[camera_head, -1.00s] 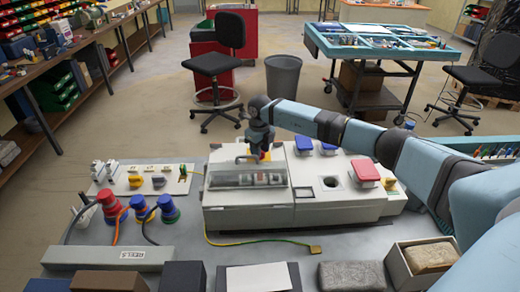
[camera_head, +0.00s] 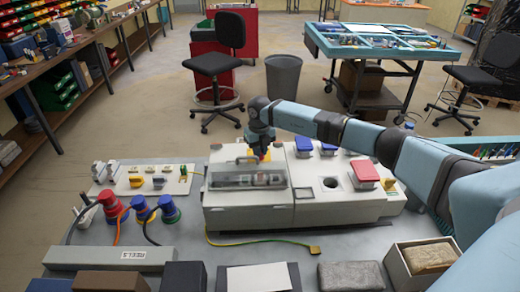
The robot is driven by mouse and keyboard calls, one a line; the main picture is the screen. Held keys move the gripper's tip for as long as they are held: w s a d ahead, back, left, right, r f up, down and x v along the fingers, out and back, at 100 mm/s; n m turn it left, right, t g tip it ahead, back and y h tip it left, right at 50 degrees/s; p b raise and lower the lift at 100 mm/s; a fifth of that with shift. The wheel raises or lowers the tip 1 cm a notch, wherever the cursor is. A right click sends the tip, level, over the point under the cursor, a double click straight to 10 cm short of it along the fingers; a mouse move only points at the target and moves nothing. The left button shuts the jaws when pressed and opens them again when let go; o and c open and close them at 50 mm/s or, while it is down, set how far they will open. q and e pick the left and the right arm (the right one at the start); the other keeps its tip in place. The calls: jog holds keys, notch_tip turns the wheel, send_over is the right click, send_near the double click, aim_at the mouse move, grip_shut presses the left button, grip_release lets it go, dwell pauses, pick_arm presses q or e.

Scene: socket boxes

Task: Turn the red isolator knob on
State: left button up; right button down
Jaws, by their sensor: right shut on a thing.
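A light grey socket box (camera_head: 340,209) stands on the bench, with a clear-covered breaker window (camera_head: 246,180) on its left part. My right gripper (camera_head: 261,150) points down at the back of the box, behind the window, and is shut on the isolator knob. The knob is mostly hidden by the gripper; only a little yellow around it (camera_head: 266,157) shows, so I cannot tell its angle. My left gripper is not in view.
Blue socket lids (camera_head: 304,145) and a red one (camera_head: 366,171) sit on the box's right part. Red and blue plugs (camera_head: 140,205) stand at the left. A green-yellow lead (camera_head: 260,240), a label plate (camera_head: 120,254) and several blocks lie along the front.

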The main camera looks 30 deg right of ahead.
jog(key=m, duration=0.3)
jog(key=shift+a+r+m+p, duration=0.1)
jog(key=shift+m+p, duration=0.3)
jog(key=m+p, duration=0.1)
jog(key=m, duration=0.2)
jog(key=shift+w+a+m, duration=0.1)
jog(key=shift+m, duration=0.2)
jog(key=m+p, duration=0.2)
jog(key=m, duration=0.4)
jog(key=shift+w, duration=0.1)
jog(key=c, duration=1.1)
grip_release()
jog(key=shift+c, duration=0.2)
notch_tip(320, 180, up, 14)
jog(key=b, duration=0.1)
jog(key=shift+b, duration=0.4)
jog(key=shift+f, duration=0.25)
